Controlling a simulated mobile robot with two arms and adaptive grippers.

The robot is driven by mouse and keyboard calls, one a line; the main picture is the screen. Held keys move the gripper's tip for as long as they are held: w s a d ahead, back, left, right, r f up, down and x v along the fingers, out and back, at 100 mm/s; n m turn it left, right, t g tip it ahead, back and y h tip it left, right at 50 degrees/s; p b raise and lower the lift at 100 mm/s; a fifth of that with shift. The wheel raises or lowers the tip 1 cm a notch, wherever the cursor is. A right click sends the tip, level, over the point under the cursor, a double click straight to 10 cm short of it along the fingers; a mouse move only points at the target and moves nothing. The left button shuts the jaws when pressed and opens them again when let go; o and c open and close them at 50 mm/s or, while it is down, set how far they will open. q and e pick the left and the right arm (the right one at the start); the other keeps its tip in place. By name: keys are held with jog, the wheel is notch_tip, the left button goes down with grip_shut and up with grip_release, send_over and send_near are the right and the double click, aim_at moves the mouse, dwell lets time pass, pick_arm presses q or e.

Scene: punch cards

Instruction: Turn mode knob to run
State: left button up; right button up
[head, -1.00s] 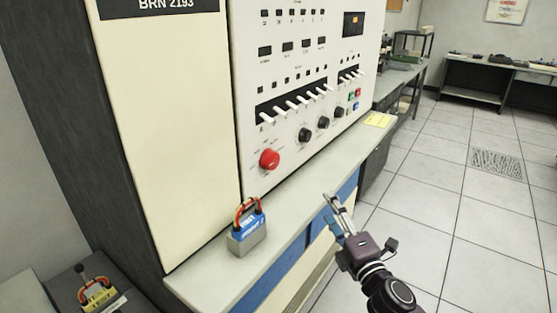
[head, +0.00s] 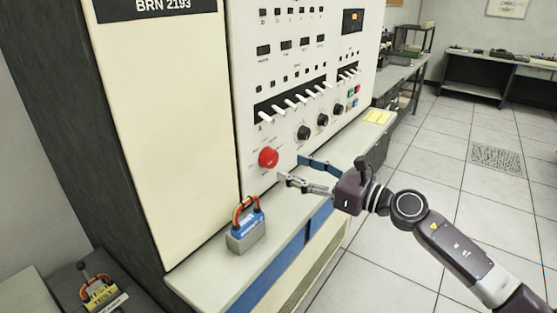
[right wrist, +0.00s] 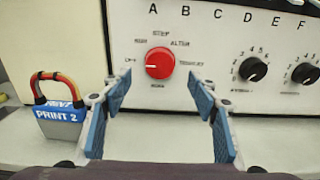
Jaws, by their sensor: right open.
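The red mode knob (head: 268,158) sits low on the left of the white control panel (head: 249,130). In the right wrist view the knob (right wrist: 159,64) has a white pointer line toward the left, and small labels ring it, some too blurred to read. My right gripper (head: 290,170) is open and empty, a little in front of the panel and apart from the knob. In the right wrist view its two blue-padded fingers (right wrist: 162,95) stand either side of and below the knob. My left gripper is not in view.
A blue and grey padlock-shaped block (head: 246,232) labelled PRINT 2 stands on the ledge (head: 205,283) left of the gripper. Black knobs (head: 304,132) and a row of white switches (head: 290,104) are on the panel. A yellow pad (head: 377,117) lies on the ledge's far end.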

aim_at(274, 160)
jog(key=p+x, duration=0.1)
jog(key=x, duration=0.4)
jog(key=shift+w+a, duration=0.2)
jog(key=shift+a, duration=0.1)
jog(key=c, duration=1.2)
